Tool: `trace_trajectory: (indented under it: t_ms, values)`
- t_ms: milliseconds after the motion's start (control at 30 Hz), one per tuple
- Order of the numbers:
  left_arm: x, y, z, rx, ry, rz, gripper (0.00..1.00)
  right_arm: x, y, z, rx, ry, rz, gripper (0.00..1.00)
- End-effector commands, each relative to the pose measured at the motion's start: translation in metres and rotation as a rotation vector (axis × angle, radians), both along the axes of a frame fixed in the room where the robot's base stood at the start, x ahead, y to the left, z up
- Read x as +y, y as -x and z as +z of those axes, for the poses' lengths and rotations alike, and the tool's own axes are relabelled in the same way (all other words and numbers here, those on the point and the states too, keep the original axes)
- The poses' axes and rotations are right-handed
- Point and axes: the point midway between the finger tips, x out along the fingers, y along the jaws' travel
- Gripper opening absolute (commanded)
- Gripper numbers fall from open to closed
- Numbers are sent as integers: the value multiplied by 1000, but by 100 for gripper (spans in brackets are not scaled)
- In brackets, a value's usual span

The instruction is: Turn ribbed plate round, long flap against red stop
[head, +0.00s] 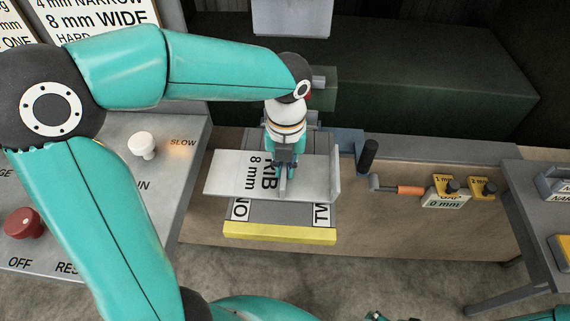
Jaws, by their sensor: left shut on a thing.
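The ribbed plate (228,174) is a light grey plate marked "8 mm RIB", lying level over a dark bed with a yellow front bar (280,233). An upright flap (335,174) stands at its right end. My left gripper (287,172) points down at the plate's middle and is shut on it, around what seems to be its upright rib. The gripper hides part of the rib and the lettering. I cannot make out a red stop. Small teal and dark parts at the bottom edge may be my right gripper (376,315), mostly cut off.
A control panel with a white knob (142,145) and a red knob (24,223) is at left. A black-handled lever (368,155), an orange-handled tool (410,190) and gauge tags (446,198) are right of the bed. Another bench (530,200) stands far right.

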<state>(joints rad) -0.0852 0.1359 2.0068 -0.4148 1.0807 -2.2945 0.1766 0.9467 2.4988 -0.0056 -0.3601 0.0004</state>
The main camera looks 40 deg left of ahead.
Motion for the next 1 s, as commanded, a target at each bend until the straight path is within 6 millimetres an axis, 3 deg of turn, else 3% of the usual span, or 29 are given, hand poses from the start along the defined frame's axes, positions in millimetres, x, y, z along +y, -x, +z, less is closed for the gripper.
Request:
trace_trajectory:
  t_ms: [33, 200, 467, 633, 1000]
  values:
    - [0, -1, 1, -4, 0, 0, 14, 0, 0, 0, 0, 0, 0, 95]
    - [-1, -1, 1, -2, 0, -2, 40, 0, 0, 0, 0, 0, 0, 95]
    - [-1, 0, -1, 2, 0, -2, 40, 0, 0, 0, 0, 0, 0, 95]
    - [-1, -1, 8, -3, -1, -2, 40, 0, 0, 1, 0, 0, 0, 95]
    - [-3, -4, 76, -7, 0, -4, 40, 0, 0, 1, 0, 0, 0, 95]
